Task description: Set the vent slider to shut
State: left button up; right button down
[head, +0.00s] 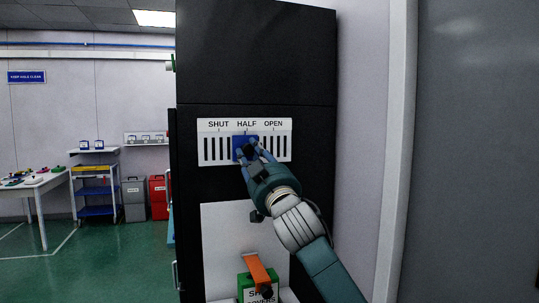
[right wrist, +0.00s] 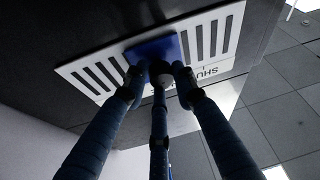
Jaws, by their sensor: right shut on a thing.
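The vent panel (head: 278,151) is a white plate with dark vertical slots and the labels SHUT, HALF and OPEN from left to right. It also shows tilted in the right wrist view (right wrist: 74,70). The blue vent slider (head: 240,140) sits under HALF, with open slots on both sides; it shows in the right wrist view (right wrist: 155,47). My right gripper (head: 249,151) is shut on the slider's dark knob, reaching up from the lower right. Its fingers (right wrist: 159,74) hide most of the knob. My left gripper is not in view.
The panel is on a black cabinet (head: 256,60). Below it are a white board (head: 225,235), an orange handle (head: 257,271) and a green box (head: 243,287). A wall and door frame (head: 395,150) stand close at right. Floor (head: 115,260) is clear at left.

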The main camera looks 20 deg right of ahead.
jog(key=a, duration=0.5)
jog(key=shift+s+a+r+b, duration=0.2)
jog(key=shift+b, duration=0.1)
jog(key=shift+s+a+r, duration=0.1)
jog(key=shift+a+r, duration=0.05)
jog(key=shift+a, duration=0.75)
jog(key=c, duration=1.6)
grip_release()
jog(key=shift+a, duration=0.1)
jog(key=shift+o, duration=0.7)
jog(key=shift+a, duration=0.2)
jog(key=shift+f, duration=0.2)
jog(key=shift+d+f, duration=0.1)
jog(key=shift+d, duration=0.05)
jog(key=v, duration=1.1)
jog(key=shift+s, duration=0.4)
